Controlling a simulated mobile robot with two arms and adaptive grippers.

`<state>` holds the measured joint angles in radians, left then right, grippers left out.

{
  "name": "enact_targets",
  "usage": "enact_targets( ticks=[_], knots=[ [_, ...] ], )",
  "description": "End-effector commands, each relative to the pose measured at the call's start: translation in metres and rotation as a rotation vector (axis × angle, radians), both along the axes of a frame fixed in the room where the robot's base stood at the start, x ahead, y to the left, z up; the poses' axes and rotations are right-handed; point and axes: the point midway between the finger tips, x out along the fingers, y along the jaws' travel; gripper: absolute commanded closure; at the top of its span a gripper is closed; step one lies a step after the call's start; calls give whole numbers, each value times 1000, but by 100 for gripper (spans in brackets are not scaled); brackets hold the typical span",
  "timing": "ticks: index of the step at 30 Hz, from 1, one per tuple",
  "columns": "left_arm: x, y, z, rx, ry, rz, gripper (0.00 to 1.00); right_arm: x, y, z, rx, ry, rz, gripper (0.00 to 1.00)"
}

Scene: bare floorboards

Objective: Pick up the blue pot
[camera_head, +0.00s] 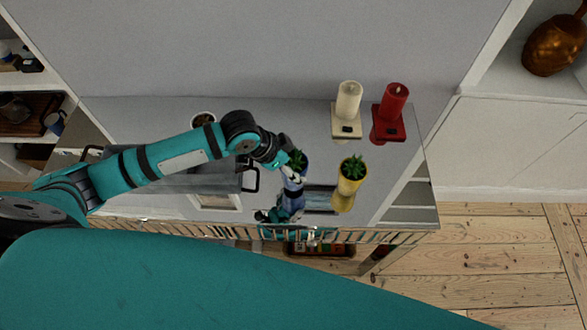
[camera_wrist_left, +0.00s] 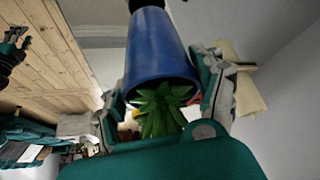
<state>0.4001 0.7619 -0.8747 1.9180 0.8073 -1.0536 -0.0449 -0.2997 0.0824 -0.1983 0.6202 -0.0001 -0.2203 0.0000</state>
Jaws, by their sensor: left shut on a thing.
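The blue pot (camera_wrist_left: 158,45) holds a spiky green plant (camera_wrist_left: 160,108). In the left wrist view its rim and plant face the camera, between my left gripper's two fingers (camera_wrist_left: 163,95). In the head view my left gripper (camera_head: 291,176) is shut on the blue pot (camera_head: 304,172), whose plant shows above the fingers. The fingers and wrist hide part of the pot. I cannot tell whether its base touches the glossy tabletop (camera_head: 390,205). My right gripper does not clearly show in either view.
A yellow pot (camera_head: 350,178) with a plant stands close to the right. A cream candle (camera_head: 348,100) and a red candle (camera_head: 393,100) stand on holders behind it. A dark pan-like thing with handles (camera_head: 215,178) lies under my left arm. The wall is behind.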

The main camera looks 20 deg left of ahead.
Motion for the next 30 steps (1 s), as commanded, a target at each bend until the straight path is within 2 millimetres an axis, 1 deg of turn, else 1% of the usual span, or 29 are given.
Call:
enact_targets(
  ticks=[2,4,8,15,18,21,24,30],
  knots=[
    [2,-1,12,-2,-9,-2,83,0,0,-7,0,0,0,67],
    [-15,6,9,1,0,-2,83,0,0,-9,0,0,0,67],
    [-44,15,11,1,0,-3,83,0,0,-17,1,0,0,67],
    [-104,35,17,4,1,-3,83,0,2,-32,2,0,0,67],
    [-124,41,20,4,0,-3,83,0,3,-37,3,1,0,67],
    [-137,46,22,3,1,-2,83,0,4,-40,5,0,0,67],
    [-146,48,24,0,-2,-1,83,0,4,-42,5,0,0,67],
    [-151,50,26,-2,-3,0,83,-1,4,-42,5,0,1,67]
  ],
)
